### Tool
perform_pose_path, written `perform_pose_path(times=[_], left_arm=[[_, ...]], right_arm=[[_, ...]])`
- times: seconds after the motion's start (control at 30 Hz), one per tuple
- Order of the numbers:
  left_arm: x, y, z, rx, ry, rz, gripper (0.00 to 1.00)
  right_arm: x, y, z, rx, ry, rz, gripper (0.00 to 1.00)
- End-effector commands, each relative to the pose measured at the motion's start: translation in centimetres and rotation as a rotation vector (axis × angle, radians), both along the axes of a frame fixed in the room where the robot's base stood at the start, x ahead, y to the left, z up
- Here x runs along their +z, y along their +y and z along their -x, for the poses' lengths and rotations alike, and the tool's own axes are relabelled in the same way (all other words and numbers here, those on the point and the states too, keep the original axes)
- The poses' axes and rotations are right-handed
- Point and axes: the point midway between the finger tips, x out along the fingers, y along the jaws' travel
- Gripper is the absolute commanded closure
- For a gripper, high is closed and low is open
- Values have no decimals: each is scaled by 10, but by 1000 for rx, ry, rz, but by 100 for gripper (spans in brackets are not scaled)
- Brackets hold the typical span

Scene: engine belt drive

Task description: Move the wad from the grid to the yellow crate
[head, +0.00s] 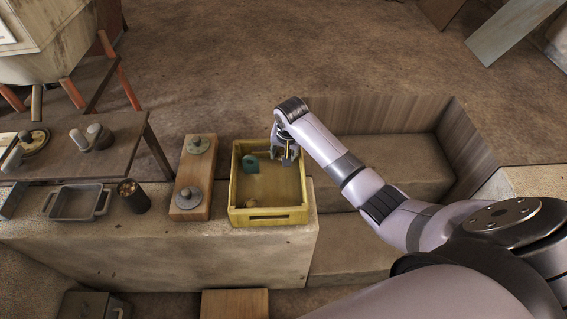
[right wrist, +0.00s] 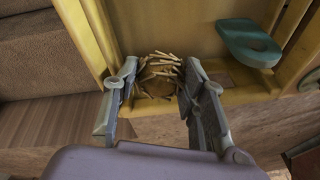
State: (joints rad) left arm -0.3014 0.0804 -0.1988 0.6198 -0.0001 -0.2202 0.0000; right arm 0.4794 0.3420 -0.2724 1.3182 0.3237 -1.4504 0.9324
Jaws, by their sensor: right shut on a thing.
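The wad (right wrist: 158,78), a bundle of short straw-coloured sticks around a brown middle, sits between the fingertips of my right gripper in the right wrist view. My right gripper (head: 286,160) is shut on it, at the far right corner of the yellow crate (head: 268,217) in the head view. The wad itself is hard to make out there. I cannot tell whether the wad touches the crate. I cannot pick out the grid. My left gripper is not in view.
A teal piece (head: 250,164) and a small tan thing (head: 280,202) lie inside the crate. Left of it are a wooden board with two knobs (head: 191,178), a dark cup (head: 134,197) and a grey tray (head: 77,204). A sunken step lies to the right.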

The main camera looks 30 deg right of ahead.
Motion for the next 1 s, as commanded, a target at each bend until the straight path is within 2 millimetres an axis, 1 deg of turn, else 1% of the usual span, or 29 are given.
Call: perform_pose_path(times=[0.03, 0.17, 0.3, 0.43, 0.87, 0.9, 1.0], left_arm=[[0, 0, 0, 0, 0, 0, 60], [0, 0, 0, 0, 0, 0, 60], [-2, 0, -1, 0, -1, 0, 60], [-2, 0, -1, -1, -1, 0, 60], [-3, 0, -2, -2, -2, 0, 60], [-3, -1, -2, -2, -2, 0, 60], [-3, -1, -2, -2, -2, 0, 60]], right_arm=[[-6, 0, 0, 0, 1, -1, 76], [-16, 0, 0, 0, 1, -1, 76], [-37, 0, 1, 0, 4, -1, 76], [-52, 0, 0, 0, 1, -1, 76], [-59, 0, 0, 0, -1, -1, 76], [-58, 0, 0, 0, -1, 0, 60], [-58, 0, 0, 0, -1, 0, 53]])
